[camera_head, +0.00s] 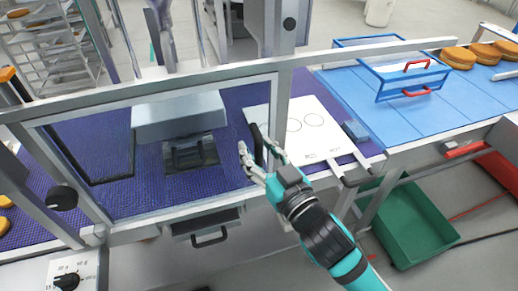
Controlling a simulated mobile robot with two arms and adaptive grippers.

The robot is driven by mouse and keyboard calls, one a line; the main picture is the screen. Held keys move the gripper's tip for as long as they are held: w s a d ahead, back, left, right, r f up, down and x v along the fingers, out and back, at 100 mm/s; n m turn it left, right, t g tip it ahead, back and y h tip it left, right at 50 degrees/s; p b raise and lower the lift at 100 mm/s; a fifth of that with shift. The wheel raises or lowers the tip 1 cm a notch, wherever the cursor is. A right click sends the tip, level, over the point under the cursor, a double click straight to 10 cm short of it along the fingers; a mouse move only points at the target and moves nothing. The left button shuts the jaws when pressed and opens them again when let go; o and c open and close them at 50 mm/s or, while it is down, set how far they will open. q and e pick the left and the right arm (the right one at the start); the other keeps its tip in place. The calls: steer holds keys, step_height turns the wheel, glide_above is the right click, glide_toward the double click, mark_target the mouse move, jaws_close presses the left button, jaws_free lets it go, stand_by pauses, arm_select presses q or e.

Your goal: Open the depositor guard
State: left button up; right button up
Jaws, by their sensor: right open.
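The depositor guard (274,95) is a clear panel in a metal frame across the front of the machine, and it looks closed. Its black handle (257,143) is on the right upright. My right gripper (257,158) is open at the handle, with a finger on each side of it. I cannot tell whether the fingers touch the handle. Behind the panel, the grey depositor head (178,116) stands over the purple belt (100,148). My left gripper is not in view.
A white board with circles (315,125) lies right of the guard. Beyond it are a blue surface (365,103), a blue frame with red handles (410,82) and several round cakes (458,57). A green bin (408,222) stands below right. A drawer handle (209,238) juts out below the guard.

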jaws_close()
steer(key=shift+w+a+f, duration=0.15)
steer(key=shift+f, duration=0.1)
stand_by(0.5)
